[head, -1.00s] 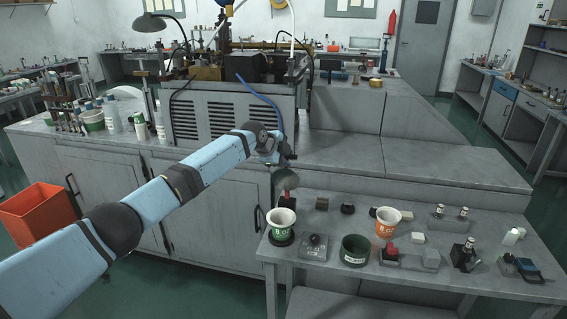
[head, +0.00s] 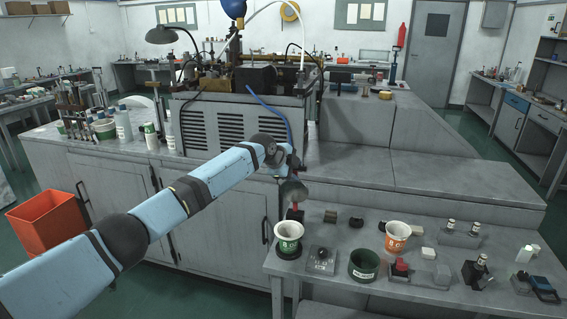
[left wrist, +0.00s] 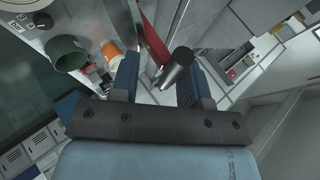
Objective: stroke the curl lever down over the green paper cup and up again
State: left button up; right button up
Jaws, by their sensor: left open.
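The green paper cup (head: 289,230), white with a green band, stands upright on a dark round base at the left end of the small front table. My left gripper (head: 285,168) is at the lever's upper end, above and behind the cup. In the left wrist view, my left gripper (left wrist: 161,77) is open, with the lever's dark cylindrical handle (left wrist: 180,68) between its fingers and the red lever bar (left wrist: 154,40) beyond. Whether the fingers touch the handle I cannot tell. My right gripper is not in view.
A grey block with a black knob (head: 321,261), a dark green container (head: 364,266) and an orange paper cup (head: 397,235) stand right of the cup. A large grey machine cabinet (head: 235,125) rises behind. An orange bin (head: 45,220) stands on the floor at the left.

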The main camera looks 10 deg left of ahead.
pick_arm(q)
jog(key=b+v, duration=0.1)
jog(key=v, duration=1.2)
jog(key=shift+s+a+r, duration=0.15)
jog(key=shift+s+r, duration=0.05)
